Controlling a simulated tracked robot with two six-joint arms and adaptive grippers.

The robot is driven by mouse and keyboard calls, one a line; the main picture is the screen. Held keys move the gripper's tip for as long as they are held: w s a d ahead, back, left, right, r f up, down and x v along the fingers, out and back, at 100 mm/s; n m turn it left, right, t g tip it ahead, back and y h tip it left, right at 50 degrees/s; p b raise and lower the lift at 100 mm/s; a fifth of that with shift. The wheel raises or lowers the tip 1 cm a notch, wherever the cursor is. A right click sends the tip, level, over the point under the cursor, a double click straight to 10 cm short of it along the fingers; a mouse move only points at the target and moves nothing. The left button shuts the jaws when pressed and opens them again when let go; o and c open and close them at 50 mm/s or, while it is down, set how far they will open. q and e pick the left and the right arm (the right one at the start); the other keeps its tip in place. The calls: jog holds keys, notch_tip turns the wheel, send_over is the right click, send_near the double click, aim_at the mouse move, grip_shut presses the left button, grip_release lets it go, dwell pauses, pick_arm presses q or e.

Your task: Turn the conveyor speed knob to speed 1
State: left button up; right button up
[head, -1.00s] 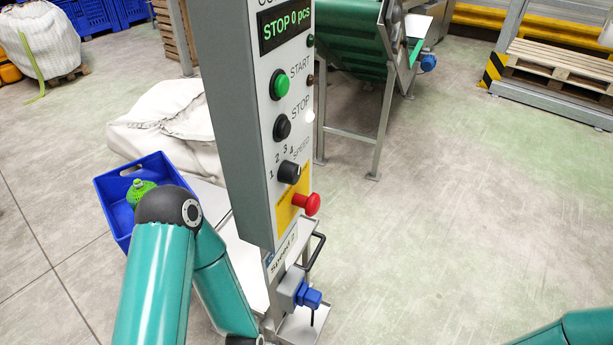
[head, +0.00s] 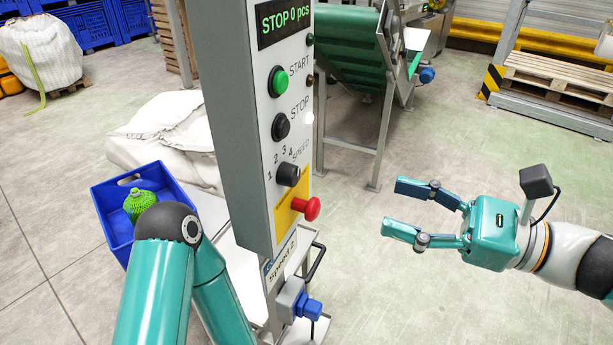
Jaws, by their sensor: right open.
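The black speed knob (head: 288,174) sits on the front of the grey control panel (head: 232,120), below the stop button, with the numbers 1 to 4 around its left and upper side. Which number it points at is too small to tell for sure. The panel display (head: 284,22) reads "STOP 0 pcs". My right gripper (head: 400,209) is open and empty in the air, right of the panel and apart from it, with its fingers pointing left toward the panel. My left arm stands in front at the lower left; its gripper is not in view.
A green start button (head: 279,82) and black stop button (head: 281,126) are above the knob; a red emergency button (head: 307,208) is just below. A blue crate (head: 115,222) with a green net bag (head: 138,205) is at left. A conveyor (head: 352,45) stands behind.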

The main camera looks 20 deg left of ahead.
aim_at(297, 177)
jog(key=a, duration=0.4)
jog(key=w+a+p, duration=0.1)
jog(key=a, duration=0.9)
jog(key=shift+w, duration=0.35)
